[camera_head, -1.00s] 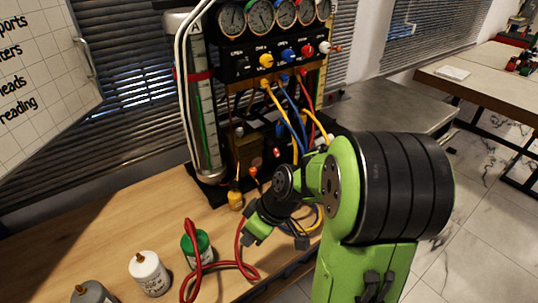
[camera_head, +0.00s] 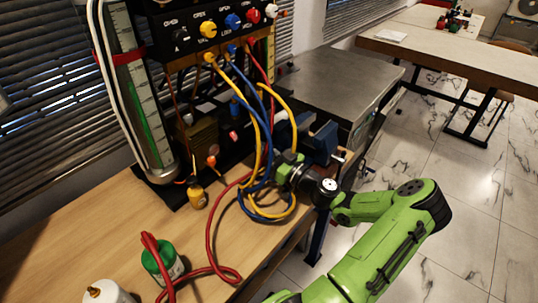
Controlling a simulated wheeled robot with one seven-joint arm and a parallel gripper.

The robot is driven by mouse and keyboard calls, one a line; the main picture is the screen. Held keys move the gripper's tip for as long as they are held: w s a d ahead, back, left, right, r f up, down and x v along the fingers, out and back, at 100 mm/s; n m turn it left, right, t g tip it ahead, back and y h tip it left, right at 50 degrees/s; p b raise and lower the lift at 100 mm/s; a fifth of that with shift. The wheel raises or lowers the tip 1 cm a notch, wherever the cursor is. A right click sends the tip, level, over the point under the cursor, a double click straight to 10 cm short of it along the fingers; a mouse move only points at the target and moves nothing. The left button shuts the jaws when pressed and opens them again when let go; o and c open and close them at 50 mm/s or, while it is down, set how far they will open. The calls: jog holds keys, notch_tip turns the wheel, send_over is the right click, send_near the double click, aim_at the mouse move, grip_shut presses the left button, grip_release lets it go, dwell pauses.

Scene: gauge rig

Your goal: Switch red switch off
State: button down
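The gauge rig's dark panel (camera_head: 190,22) stands at the back of the wooden bench, with a row of coloured knobs. A red knob (camera_head: 253,15) sits near its right end, beside a blue knob (camera_head: 233,21). A smaller red-tipped part (camera_head: 233,136) shows lower on the rig; I cannot tell which red part is the red switch. My gripper (camera_head: 287,158) is low at the bench's right end, well below the knobs, beside the looped hoses. Its fingers are small and partly hidden, so its opening is unclear.
Yellow, blue and red hoses (camera_head: 263,150) hang in loops close to my gripper. A blue vise-like part (camera_head: 322,143) is just right of it. A green-topped canister (camera_head: 162,260) stands front left. A grey metal table (camera_head: 335,85) lies behind on the right.

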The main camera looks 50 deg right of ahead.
aim_at(235, 136)
jog(key=shift+w+a+f+b, duration=0.15)
jog(key=shift+w+f, duration=0.1)
jog(key=shift+w, duration=1.05)
jog(key=shift+w+d+f+b, duration=0.15)
jog(key=shift+w+f, duration=0.15)
jog(key=shift+w, duration=1)
jog(key=shift+w+a+f+b, duration=0.15)
jog(key=shift+w+f, duration=0.1)
jog(key=shift+w, duration=1.05)
